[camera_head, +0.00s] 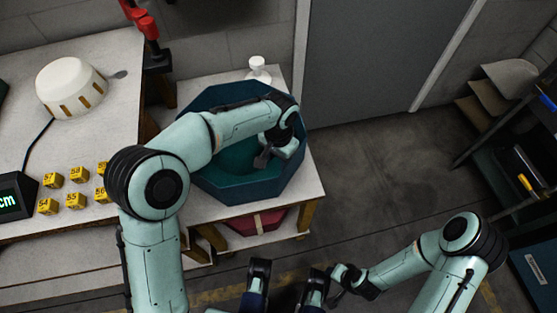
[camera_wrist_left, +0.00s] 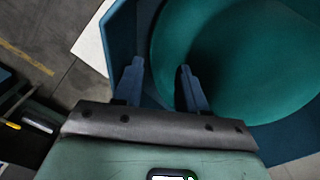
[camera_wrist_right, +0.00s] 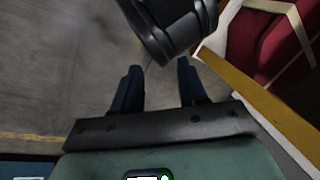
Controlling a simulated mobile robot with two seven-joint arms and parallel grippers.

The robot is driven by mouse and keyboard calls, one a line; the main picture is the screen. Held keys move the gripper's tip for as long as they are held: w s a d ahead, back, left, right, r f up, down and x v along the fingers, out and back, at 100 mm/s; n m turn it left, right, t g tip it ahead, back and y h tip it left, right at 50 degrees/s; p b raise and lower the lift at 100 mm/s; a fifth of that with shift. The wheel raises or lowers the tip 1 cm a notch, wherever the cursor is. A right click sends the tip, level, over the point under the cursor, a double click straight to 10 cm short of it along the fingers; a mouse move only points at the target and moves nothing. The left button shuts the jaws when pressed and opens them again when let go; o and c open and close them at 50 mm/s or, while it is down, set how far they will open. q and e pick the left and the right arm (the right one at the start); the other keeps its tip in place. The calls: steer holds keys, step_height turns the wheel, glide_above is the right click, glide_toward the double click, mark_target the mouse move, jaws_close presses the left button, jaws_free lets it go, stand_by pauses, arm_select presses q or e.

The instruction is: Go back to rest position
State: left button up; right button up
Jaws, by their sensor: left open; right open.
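My left arm reaches over a dark blue octagonal box (camera_head: 215,100) on the white table. My left gripper (camera_head: 262,160) hangs over the box's inside, and part of it is hidden by its own wrist. In the left wrist view its two fingers (camera_wrist_left: 160,85) are apart with nothing between them, in front of a round green surface (camera_wrist_left: 240,60) inside the box. My right gripper (camera_wrist_right: 158,85) is open and empty in the right wrist view, above the grey floor. In the head view my right arm is low at the bottom right.
A white domed form (camera_head: 70,85) and several yellow numbered blocks (camera_head: 74,200) stand on the left table. A red clamp-like tool (camera_head: 148,28) stands behind it. A red box (camera_head: 252,222) sits below the octagonal box. A dark shelf (camera_head: 510,160) stands right; the floor between is clear.

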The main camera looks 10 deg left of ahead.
arm_select(q)
step_height(320, 180, up, 10)
steer(key=p, duration=0.2)
steer(key=shift+s+d+r, duration=0.15)
steer(key=shift+r, duration=0.05)
arm_select(e)
steer(key=shift+g+y, duration=0.4)
steer(key=shift+g, duration=0.2)
steer(key=s+r, duration=0.1)
steer(key=s+a+r, duration=0.1)
steer(key=s+r, duration=0.1)
steer(key=s, duration=0.1)
steer(key=shift+a, duration=0.4)
arm_select(q)
steer(key=shift+r, duration=0.1)
arm_select(e)
steer(key=shift+r, duration=0.15)
